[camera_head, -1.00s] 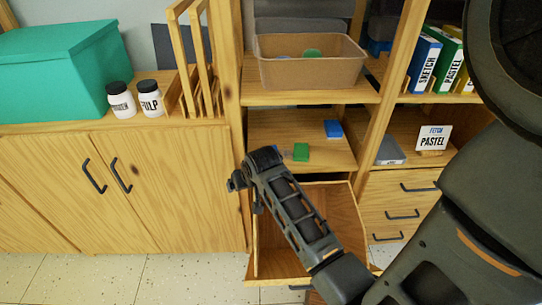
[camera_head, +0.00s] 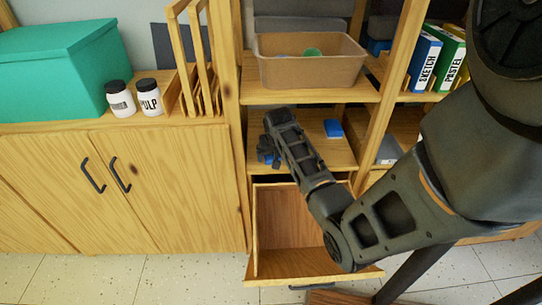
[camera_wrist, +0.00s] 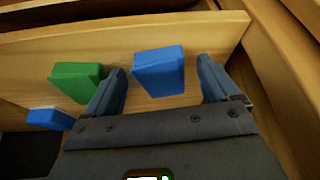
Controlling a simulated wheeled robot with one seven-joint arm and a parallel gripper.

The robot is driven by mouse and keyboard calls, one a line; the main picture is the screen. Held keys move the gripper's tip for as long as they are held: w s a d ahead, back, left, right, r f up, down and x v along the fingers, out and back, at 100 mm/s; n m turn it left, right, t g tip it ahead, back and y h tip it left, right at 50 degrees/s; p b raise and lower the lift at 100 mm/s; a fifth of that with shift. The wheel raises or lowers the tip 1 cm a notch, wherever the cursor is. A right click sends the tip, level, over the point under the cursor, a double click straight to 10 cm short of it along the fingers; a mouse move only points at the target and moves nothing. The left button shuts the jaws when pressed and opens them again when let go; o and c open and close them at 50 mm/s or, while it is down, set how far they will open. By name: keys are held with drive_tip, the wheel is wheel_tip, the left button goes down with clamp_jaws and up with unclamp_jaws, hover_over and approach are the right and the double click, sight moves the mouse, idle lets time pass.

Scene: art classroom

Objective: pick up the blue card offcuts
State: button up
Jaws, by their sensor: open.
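My gripper (camera_head: 267,157) is over the left part of the open middle shelf. In the wrist view its two fingers (camera_wrist: 162,75) are open and apart. A small blue block-like piece (camera_wrist: 160,70), which looks like blue card offcuts, shows between the fingertips with space on its right side; I cannot tell whether a finger touches it. A second blue piece (camera_wrist: 50,118) lies at the left of the wrist view. In the head view a blue piece (camera_head: 333,129) lies farther right on the shelf, clear of the arm.
A green block (camera_wrist: 76,80) lies beside the left finger. A brown bin (camera_head: 310,72) stands on the shelf above. An open drawer (camera_head: 290,230) juts out below. A wooden upright (camera_head: 372,115) bounds the shelf on the right.

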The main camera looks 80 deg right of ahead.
drive_tip(key=shift+w+d+f, duration=0.1)
drive_tip(key=shift+d+f, duration=0.05)
drive_tip(key=shift+f, duration=0.35)
drive_tip(key=c, duration=1.1)
drive_tip(key=shift+r, duration=0.1)
